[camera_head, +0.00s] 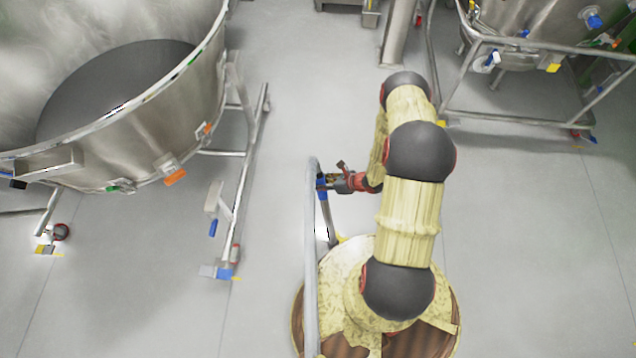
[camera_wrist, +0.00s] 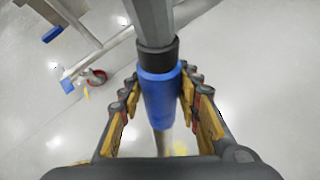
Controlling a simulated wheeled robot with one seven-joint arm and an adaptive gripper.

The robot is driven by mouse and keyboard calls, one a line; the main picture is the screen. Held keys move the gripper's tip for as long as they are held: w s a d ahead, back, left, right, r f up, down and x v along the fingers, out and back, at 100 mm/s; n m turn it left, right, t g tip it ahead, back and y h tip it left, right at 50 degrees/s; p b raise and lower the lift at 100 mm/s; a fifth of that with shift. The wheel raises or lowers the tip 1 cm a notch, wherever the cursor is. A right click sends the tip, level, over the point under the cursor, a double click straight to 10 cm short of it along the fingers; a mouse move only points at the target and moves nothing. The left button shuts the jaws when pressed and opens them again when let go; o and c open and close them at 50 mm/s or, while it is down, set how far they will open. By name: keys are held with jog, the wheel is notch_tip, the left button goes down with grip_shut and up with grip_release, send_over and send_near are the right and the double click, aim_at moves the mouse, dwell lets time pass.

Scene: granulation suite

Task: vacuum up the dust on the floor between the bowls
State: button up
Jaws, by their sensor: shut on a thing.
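My gripper (camera_head: 328,182) is shut on the blue grip of a grey vacuum wand (camera_wrist: 160,90). In the wrist view the blue sleeve sits between the two yellow-padded fingers. In the head view the wand's grey tube (camera_head: 311,260) runs from beside my gripper down to the bottom edge. One big steel bowl (camera_head: 150,130) on a wheeled frame stands at the left. Another steel bowl (camera_head: 535,25) stands at the upper right. A small yellow patch (camera_head: 340,238) shows near the wand's lower part; I cannot tell whether it is dust or part of the tool.
The left bowl's frame has a caster with blue and orange parts (camera_head: 225,270) near the aisle. The right bowl's frame rail (camera_head: 510,122) runs along the upper right. A steel post (camera_head: 397,35) stands at the top. The grey floor (camera_head: 275,60) between is mostly clear.

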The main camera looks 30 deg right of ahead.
jog(key=s+d, duration=0.5)
jog(key=d, duration=0.2)
jog(key=shift+d+b, duration=0.25)
jog(key=shift+b, duration=0.05)
dwell(0.4)
dwell(0.4)
jog(key=shift+w+d+b, duration=0.3)
jog(key=shift+w+d, duration=0.2)
jog(key=shift+w, duration=0.2)
jog(key=shift+w+d+b, duration=0.3)
jog(key=shift+w+d, duration=0.15)
jog(key=shift+w, duration=0.25)
jog(key=w+a, duration=0.5)
jog(key=a, duration=0.3)
jog(key=shift+w+a+b, duration=0.15)
jog(key=shift+w+b, duration=0.15)
jog(key=shift+b, duration=0.15)
